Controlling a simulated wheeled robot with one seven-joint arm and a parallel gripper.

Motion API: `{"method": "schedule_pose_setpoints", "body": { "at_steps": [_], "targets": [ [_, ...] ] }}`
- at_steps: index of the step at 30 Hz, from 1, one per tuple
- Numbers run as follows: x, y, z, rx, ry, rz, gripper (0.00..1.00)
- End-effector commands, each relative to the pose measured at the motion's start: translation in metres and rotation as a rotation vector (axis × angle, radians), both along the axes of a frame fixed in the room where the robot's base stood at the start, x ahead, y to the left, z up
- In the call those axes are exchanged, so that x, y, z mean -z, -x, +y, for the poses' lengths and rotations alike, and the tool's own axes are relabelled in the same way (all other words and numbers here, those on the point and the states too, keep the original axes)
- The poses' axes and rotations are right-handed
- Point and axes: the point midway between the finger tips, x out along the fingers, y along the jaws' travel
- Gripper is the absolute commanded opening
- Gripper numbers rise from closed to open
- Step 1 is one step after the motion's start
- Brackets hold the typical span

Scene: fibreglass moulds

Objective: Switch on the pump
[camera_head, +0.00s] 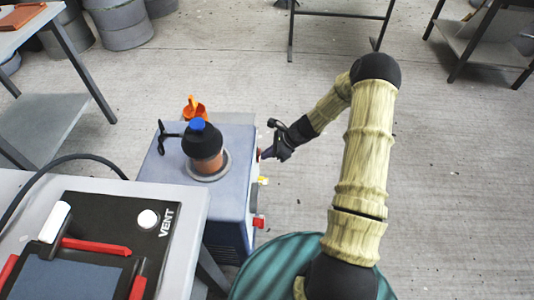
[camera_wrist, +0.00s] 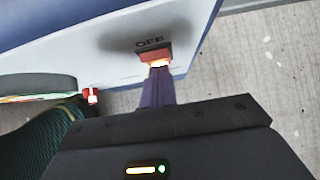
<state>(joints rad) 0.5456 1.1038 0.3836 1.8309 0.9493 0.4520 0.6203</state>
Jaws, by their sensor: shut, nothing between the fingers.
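The pump (camera_head: 228,192) is a blue-grey box on the floor, with a black and copper pot (camera_head: 203,153) with a blue cap on top. In the wrist view its pale side panel (camera_wrist: 95,50) carries a red-orange rocker switch (camera_wrist: 153,51) with the word OFF printed beside it. My gripper (camera_head: 266,155) is at the pump's right side in the head view. In the wrist view its purple fingers (camera_wrist: 158,72) are shut and empty, with tips at the lit lower edge of the switch. They look touching, but the tips partly cover the switch, so I cannot tell whether it is pressed.
A red fitting (camera_head: 258,221) and a yellow one (camera_head: 263,180) stick out of the pump's side. An orange part (camera_head: 195,108) stands behind the pot. A bench with a black VENT panel (camera_head: 120,225) is at lower left.

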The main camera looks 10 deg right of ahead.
Motion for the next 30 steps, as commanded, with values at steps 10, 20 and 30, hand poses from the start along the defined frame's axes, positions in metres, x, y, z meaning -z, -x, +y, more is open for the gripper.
{"method": "schedule_pose_setpoints", "body": {
  "at_steps": [10, 20, 30],
  "targets": [
    [-0.003, -0.001, 0.001, -0.001, -0.003, -0.002, 0.00],
    [-0.010, 0.005, -0.022, 0.000, -0.002, -0.001, 0.00],
    [-0.053, 0.017, -0.063, -0.010, 0.000, -0.004, 0.00]
  ]
}}
